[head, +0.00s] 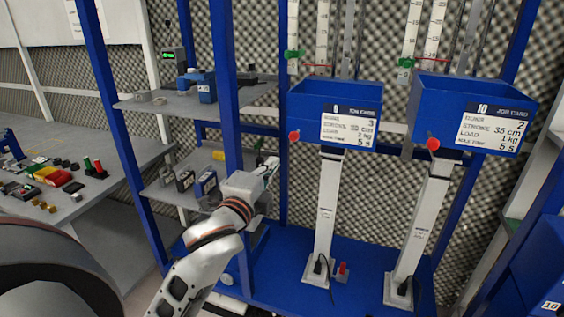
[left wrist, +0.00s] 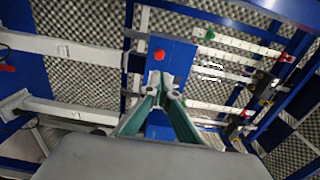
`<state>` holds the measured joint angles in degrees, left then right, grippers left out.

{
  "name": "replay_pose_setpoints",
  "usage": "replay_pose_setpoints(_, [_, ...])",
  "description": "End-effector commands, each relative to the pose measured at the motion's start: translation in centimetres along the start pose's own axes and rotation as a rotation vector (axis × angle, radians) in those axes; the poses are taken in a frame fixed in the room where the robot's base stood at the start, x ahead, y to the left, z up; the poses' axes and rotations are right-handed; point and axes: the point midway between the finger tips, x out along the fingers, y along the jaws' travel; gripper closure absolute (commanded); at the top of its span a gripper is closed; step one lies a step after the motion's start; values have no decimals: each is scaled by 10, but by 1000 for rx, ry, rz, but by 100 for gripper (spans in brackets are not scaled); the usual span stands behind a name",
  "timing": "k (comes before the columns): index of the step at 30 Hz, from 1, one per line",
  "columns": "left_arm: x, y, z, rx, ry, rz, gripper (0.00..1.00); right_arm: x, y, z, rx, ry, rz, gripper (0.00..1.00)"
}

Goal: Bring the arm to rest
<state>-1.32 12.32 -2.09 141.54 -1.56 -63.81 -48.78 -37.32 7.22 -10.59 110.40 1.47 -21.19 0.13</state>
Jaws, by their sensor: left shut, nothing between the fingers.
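My left arm reaches up from the bottom of the head view. Its gripper (head: 272,164) is raised in front of the blue frame, left of the white column under the left blue bin. In the left wrist view the left gripper's fingers (left wrist: 163,88) are closed together at the tips with nothing between them. A blue surface with a red knob (left wrist: 159,55) lies beyond the fingertips. I cannot tell whether the fingertips touch anything. My right gripper does not show in either view.
Two blue bins with job cards, the left one (head: 309,104) and the right one (head: 480,92), stand on white columns. A blue upright (head: 225,80) and grey shelves (head: 185,103) with small devices are close to the arm. A grey bench (head: 105,187) holds several small parts.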

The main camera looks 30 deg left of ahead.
Motion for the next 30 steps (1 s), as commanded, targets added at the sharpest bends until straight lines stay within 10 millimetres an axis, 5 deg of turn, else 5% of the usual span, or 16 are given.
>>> replay_pose_setpoints(7, [0, 3, -1, -4, 2, 4, 100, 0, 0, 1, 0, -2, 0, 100])
replay_pose_setpoints(11, [1, 34, -10, -63, 28, 52, 100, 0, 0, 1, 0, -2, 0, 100])
replay_pose_setpoints(20, [-35, 216, -56, -475, 106, 344, 100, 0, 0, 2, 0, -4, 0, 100])
replay_pose_setpoints(24, [-79, 302, -73, -694, 90, 493, 100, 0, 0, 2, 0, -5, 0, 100])
replay_pose_setpoints(30, [-159, 401, -88, -990, 9, 678, 100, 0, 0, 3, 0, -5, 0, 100])
